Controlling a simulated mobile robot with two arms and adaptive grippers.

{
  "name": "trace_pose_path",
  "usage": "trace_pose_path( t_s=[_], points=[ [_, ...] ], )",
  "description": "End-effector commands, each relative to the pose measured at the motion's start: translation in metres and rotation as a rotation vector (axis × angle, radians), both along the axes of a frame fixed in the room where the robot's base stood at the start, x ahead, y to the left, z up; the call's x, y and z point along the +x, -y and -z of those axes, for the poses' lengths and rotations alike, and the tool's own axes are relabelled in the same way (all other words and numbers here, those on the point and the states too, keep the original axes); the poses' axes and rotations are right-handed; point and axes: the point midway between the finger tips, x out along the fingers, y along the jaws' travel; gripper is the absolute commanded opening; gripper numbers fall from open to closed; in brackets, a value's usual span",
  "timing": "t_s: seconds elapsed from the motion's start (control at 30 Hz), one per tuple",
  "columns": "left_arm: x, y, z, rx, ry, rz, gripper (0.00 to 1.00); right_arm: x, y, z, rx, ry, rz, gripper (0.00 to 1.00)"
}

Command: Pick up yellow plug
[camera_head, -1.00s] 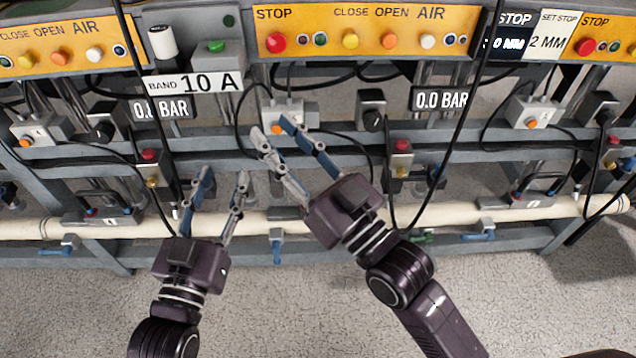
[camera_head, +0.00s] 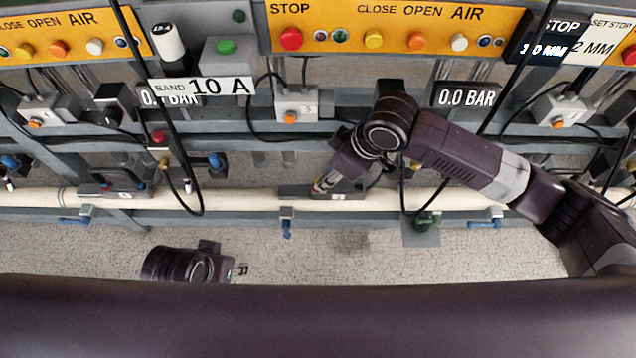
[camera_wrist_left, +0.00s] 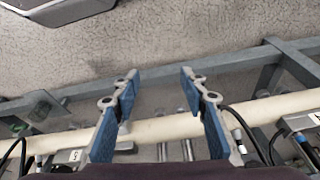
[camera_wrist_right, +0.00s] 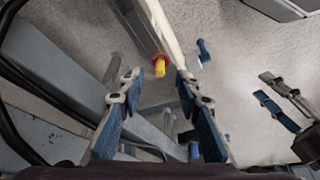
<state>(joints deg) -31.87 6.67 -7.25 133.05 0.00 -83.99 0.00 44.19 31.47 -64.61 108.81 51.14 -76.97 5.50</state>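The yellow plug (camera_wrist_right: 160,68), with a red ring at its top, shows in the right wrist view beside the pale pipe (camera_wrist_right: 166,25). It appears beyond my right fingertips, between them in the picture. My right gripper (camera_wrist_right: 155,78) is open and empty. In the head view my right gripper (camera_head: 326,184) points down at the pipe, and small yellow and red bits show by its fingertips; I cannot tell whether these are the plug. My left gripper (camera_head: 240,268) is low over the floor. The left wrist view shows it (camera_wrist_left: 158,78) open and empty.
Yellow button panels (camera_head: 395,28) run along the top. Grey boxes (camera_head: 296,104), dark hanging cables and blue valve handles (camera_head: 286,229) surround the rails and the pipe (camera_head: 240,198). The floor (camera_head: 360,255) in front of the pipe is clear.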

Motion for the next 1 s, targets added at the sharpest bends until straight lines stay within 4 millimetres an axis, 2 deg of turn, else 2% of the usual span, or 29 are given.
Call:
trace_pose_path(
  t_s=[0.23, 0.33, 0.5, 0.77, 1.0],
  points=[
    [-0.006, -0.001, -0.024, -0.001, 0.016, -0.001, 0.4, 0.004, -0.007, 0.017, 0.0, 0.002, -0.001, 0.31],
    [-0.01, -0.002, -0.032, -0.001, 0.023, -0.002, 0.4, 0.007, -0.014, 0.034, 0.002, 0.001, -0.001, 0.31],
    [-0.01, -0.002, -0.025, 0.0, 0.019, -0.002, 0.4, 0.01, -0.019, 0.048, 0.001, 0.002, -0.001, 0.31],
    [-0.01, -0.002, -0.025, -0.001, 0.02, -0.002, 0.4, 0.011, -0.02, 0.048, 0.001, 0.003, 0.0, 0.31],
    [-0.01, -0.002, -0.025, 0.0, 0.02, -0.002, 0.4, 0.011, -0.02, 0.048, 0.001, 0.003, 0.0, 0.05]
  ],
)
